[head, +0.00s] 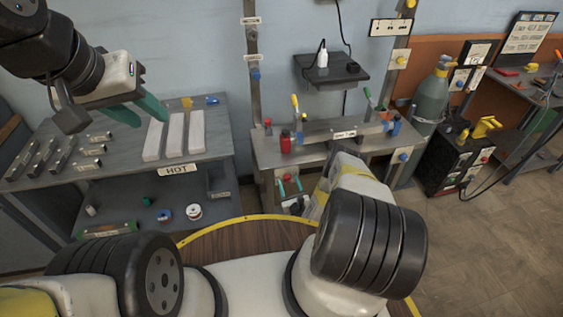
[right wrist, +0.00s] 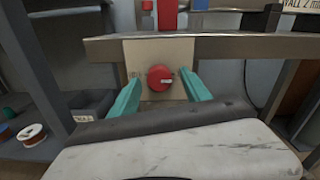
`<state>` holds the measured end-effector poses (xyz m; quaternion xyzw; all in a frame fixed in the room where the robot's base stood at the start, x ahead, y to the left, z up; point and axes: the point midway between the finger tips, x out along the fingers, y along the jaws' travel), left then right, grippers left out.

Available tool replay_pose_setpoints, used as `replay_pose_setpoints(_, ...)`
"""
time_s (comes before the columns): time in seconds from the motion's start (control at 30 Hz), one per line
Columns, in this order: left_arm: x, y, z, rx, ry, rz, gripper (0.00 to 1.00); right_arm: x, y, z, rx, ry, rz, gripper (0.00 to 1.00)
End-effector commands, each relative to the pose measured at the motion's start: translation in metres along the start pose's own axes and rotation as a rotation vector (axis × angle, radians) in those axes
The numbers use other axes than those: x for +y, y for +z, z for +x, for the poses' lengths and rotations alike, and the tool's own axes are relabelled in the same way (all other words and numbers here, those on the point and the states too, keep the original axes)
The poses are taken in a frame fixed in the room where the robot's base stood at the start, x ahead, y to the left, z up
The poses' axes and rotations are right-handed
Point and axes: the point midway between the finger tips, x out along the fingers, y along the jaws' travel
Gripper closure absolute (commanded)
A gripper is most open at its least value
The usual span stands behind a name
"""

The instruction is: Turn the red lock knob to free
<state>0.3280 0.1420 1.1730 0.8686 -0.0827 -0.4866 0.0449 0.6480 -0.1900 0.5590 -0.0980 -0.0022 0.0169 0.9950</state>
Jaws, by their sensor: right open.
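The red lock knob (right wrist: 160,78) sits on a pale plate (right wrist: 185,52) below a metal rail, with a small white mark pointing right. Lettering at the plate's left is partly hidden by a finger. My right gripper (right wrist: 161,92) is open, one teal finger on each side of the knob, with gaps visible between fingers and knob. In the head view the knob (head: 287,178) is small, just above my right gripper's teal fingers (head: 290,187), and my right arm covers part of the area. My left gripper (head: 151,120) is open and empty above the left bench, far from the knob.
The left bench (head: 215,145) holds pale bars, metal pieces and a HOT label (head: 178,169). The middle bench carries a red bottle (head: 286,141) and upright tools. A gas cylinder (head: 432,100) and black machine (head: 452,155) stand right.

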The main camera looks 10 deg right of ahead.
Motion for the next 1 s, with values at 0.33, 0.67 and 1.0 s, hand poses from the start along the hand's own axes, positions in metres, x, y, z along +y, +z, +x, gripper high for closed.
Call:
replay_pose_setpoints(0.33,0.0,0.0,0.0,0.0,0.0,0.0,0.64,0.0,0.0,-0.0001,0.0,0.0,-0.001,0.84)
replay_pose_setpoints(0.67,0.0,0.0,0.0,0.0,0.0,0.0,0.64,-0.0002,-0.0001,-0.0004,0.0,0.0,-0.016,1.0)
replay_pose_setpoints(1.0,0.0,0.0,0.0,0.0,0.0,0.0,0.64,-0.0003,-0.0005,-0.0006,0.001,0.0,-0.184,1.0)
